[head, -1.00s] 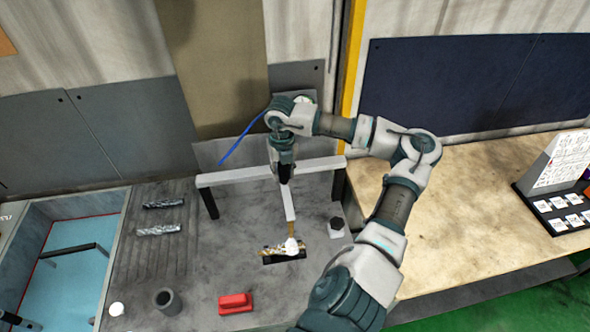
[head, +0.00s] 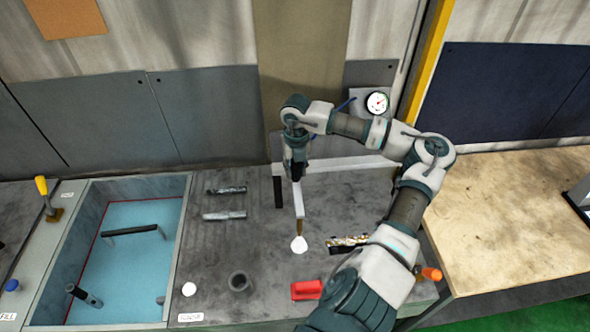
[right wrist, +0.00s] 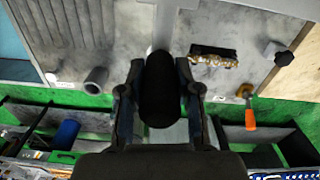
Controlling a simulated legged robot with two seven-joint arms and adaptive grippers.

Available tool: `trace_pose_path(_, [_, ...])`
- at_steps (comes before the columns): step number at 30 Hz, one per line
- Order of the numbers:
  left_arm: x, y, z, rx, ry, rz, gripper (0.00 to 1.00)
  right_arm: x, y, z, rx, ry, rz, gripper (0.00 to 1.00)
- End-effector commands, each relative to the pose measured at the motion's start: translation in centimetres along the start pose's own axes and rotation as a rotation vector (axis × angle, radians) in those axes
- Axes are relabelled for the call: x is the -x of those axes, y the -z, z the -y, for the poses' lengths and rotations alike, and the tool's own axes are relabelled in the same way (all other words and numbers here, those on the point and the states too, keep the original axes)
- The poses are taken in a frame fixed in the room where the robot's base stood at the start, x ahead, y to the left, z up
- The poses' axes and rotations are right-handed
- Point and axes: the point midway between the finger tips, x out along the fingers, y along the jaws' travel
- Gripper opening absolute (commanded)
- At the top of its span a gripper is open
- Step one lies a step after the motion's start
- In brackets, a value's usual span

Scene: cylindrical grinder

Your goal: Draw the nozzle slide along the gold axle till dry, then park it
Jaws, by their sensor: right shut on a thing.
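The gold axle (head: 349,241) lies in a black holder on the bench, partly hidden by my right forearm. It also shows in the right wrist view (right wrist: 214,59). The nozzle slide (head: 298,203) is a pale arm with a gold tip, reaching forward from a white rail (head: 345,164). A white puff (head: 299,245) sits at its tip, left of the axle and apart from it. My right gripper (head: 296,170) is shut on the slide's black handle, which fills the jaws in the right wrist view (right wrist: 160,90). My left gripper is not seen.
A blue-floored basin (head: 125,270) is at the left, two grey metal pieces (head: 225,202) beside it. A grey cup (head: 239,283) and red block (head: 306,290) stand in front. An orange-handled valve (head: 431,273) is at the right front. A gauge (head: 377,103) is behind.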

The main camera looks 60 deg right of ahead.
Motion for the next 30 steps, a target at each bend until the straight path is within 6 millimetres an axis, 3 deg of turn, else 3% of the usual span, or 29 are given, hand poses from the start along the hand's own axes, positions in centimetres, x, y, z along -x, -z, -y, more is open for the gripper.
trace_pose_path(8, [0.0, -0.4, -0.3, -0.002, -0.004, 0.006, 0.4, 0.1, 0.0, -0.3, 0.0, 0.0, 0.006, 0.0])
trace_pose_path(9, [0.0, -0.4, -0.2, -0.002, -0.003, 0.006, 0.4, 0.1, 0.1, -0.3, 0.0, 0.0, 0.006, 0.43])
trace_pose_path(11, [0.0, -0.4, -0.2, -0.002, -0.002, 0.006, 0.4, 0.1, 0.1, -0.3, 0.0, 0.0, 0.006, 0.58])
trace_pose_path(22, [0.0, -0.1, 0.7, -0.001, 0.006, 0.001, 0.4, 0.3, -0.1, -0.1, 0.0, 0.001, 0.004, 0.58])
trace_pose_path(30, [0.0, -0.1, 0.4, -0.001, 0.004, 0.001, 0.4, 3.7, -0.1, -0.2, 0.0, 0.003, 0.001, 0.58])
